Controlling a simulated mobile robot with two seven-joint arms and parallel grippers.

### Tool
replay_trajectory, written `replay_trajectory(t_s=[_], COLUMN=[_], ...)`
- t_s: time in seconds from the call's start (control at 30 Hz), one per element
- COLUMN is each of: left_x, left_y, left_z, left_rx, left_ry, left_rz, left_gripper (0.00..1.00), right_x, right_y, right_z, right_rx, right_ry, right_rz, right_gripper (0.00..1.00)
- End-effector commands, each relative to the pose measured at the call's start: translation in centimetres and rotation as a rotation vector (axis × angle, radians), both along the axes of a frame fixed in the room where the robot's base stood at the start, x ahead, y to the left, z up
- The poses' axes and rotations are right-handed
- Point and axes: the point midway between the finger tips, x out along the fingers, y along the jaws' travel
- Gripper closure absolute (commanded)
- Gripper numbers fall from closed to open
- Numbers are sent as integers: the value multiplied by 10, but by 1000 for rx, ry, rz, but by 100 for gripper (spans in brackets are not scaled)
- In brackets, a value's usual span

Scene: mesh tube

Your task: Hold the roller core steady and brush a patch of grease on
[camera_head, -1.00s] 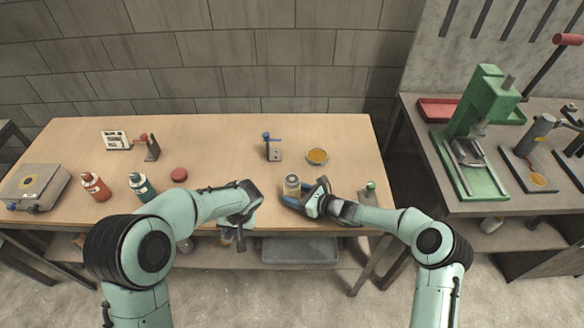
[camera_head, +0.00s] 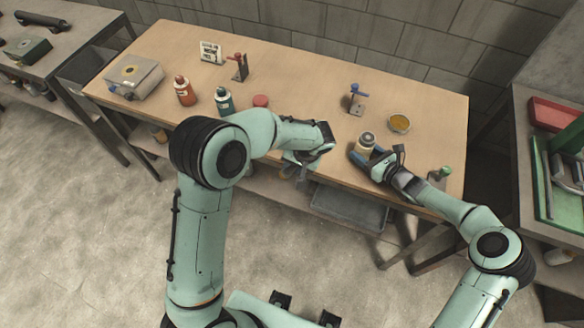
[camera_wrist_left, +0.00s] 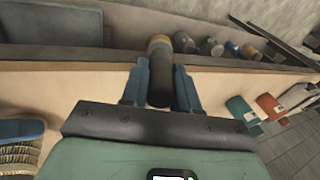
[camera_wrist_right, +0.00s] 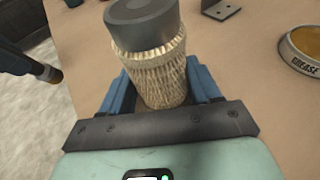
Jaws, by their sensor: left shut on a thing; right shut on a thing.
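The roller core (camera_head: 366,141) is a grey cylinder with a tan mesh sleeve, upright on the wooden bench. My right gripper (camera_head: 366,157) is shut around it; the right wrist view shows the mesh (camera_wrist_right: 150,65) between the blue fingers. My left gripper (camera_head: 300,172) is shut on a brush by its dark handle (camera_wrist_left: 159,87), with a brass-coloured band at its far end. The brush tip (camera_wrist_right: 52,75) is left of the roller core, apart from it, in the right wrist view. The grease dish (camera_head: 399,123), labelled GREASE (camera_wrist_right: 304,62), stands behind and right of the core.
A metal bracket with a blue knob (camera_head: 355,98) stands behind the core. A green-topped item (camera_head: 441,174) is near the bench's right end.

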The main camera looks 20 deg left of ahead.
Motion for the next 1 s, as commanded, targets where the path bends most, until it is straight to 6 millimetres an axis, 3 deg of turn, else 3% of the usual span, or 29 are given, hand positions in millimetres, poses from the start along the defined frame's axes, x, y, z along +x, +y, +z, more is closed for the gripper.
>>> replay_trajectory(t_s=[0.43, 0.7, 0.87, 1.0], left_x=[-10, 25, 51, 79], left_y=[44, 29, 2, -31], left_z=[23, 57, 82, 114], left_rx=[-18, -31, -52, -86], left_ry=[-107, -177, -227, -287], left_rz=[460, 466, 347, 217], left_gripper=[100, 100, 100, 100], right_x=[0, 0, 0, 0], right_y=[0, 0, 0, 0], right_z=[0, 0, 0, 0], right_rx=[-1, -1, -1, -1], right_ry=[1, 1, 1, 1], right_rz=[0, 0, 0, 0], right_gripper=[55, 55, 55, 55])
